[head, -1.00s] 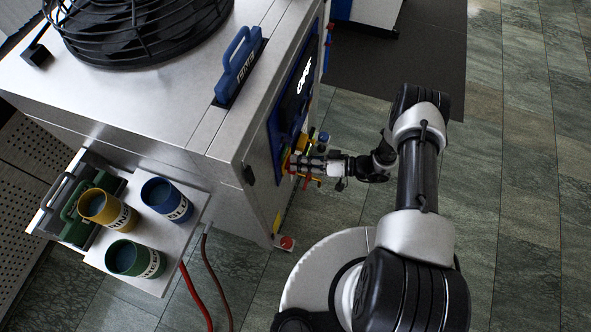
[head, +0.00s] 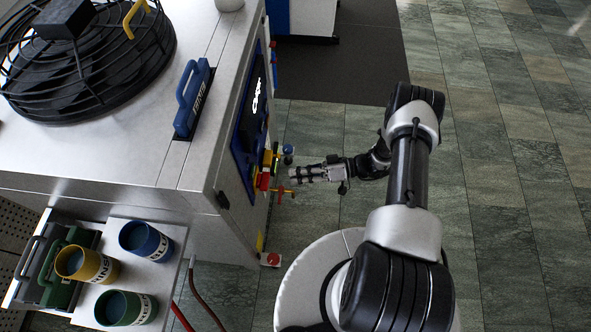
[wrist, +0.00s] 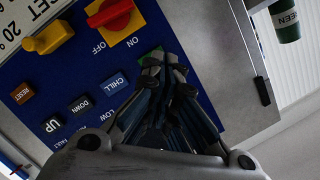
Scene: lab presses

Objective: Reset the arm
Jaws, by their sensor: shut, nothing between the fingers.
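My gripper (head: 294,174) is shut and empty in the head view, a short way to the right of the machine's blue control panel (head: 243,150). In the wrist view my gripper (wrist: 152,66) points at the blue panel (wrist: 70,75), its fingertips overlapping a green button (wrist: 150,57) in the picture. I cannot tell from the wrist view how far apart they are. The panel there carries a red rotary switch (wrist: 112,15), a yellow lever (wrist: 47,38) and buttons for reset, up, down and chill.
A grey machine (head: 150,130) with a caged fan (head: 80,65) stands at left. Its side shelf (head: 175,262) holds yellow, blue and green cups. Red and brown hoses (head: 205,300) hang below. Tiled floor (head: 500,200) is open at right.

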